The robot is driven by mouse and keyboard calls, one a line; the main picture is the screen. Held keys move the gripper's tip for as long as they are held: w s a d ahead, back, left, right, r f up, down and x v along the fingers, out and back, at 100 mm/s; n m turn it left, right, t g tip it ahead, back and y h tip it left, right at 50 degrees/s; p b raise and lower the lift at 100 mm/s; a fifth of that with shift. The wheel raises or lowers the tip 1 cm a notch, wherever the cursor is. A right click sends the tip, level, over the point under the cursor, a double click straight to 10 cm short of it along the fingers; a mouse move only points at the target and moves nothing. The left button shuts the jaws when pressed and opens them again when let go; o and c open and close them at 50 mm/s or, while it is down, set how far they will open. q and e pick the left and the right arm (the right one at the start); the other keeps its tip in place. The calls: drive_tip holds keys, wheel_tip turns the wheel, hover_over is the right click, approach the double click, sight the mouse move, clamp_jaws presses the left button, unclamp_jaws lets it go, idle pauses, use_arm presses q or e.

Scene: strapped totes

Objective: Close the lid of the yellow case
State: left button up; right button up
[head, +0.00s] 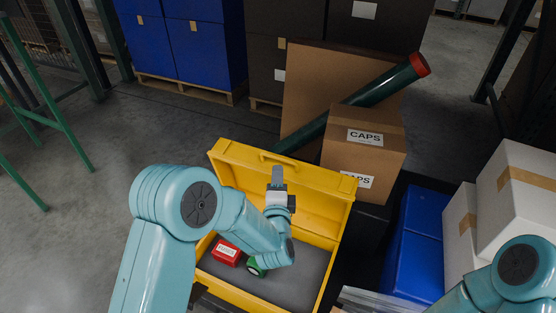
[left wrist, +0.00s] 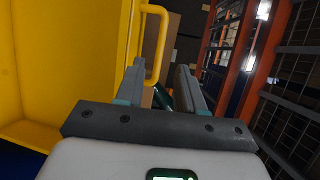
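The yellow case (head: 262,298) stands open in the head view, with its lid (head: 310,190) raised at the back and a handle (head: 278,158) on the lid's top edge. My left gripper (head: 277,172) points up in front of the lid, near the handle. In the left wrist view my left gripper (left wrist: 162,80) is open, its two fingers apart. The yellow handle (left wrist: 163,40) shows just beyond the left finger; I cannot tell whether they touch. A red box (head: 226,251) and a green item (head: 257,269) lie inside the case. My right gripper is out of view.
Brown cartons (head: 363,150) and a dark green tube with a red cap (head: 420,65) stand behind the lid. A blue tote (head: 415,245) and white boxes (head: 520,195) are at the right. The floor (head: 100,210) left of the case is clear.

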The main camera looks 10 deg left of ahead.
sight(278, 159)
use_arm(q)
drive_tip(key=w, duration=0.3)
drive_tip(key=w+a+b, duration=0.1)
drive_tip(key=w, duration=0.1)
drive_tip(key=w+a, duration=0.1)
drive_tip(key=w, duration=0.2)
drive_tip(key=shift+w+f, duration=0.1)
drive_tip(key=shift+w, duration=0.2)
clamp_jaws()
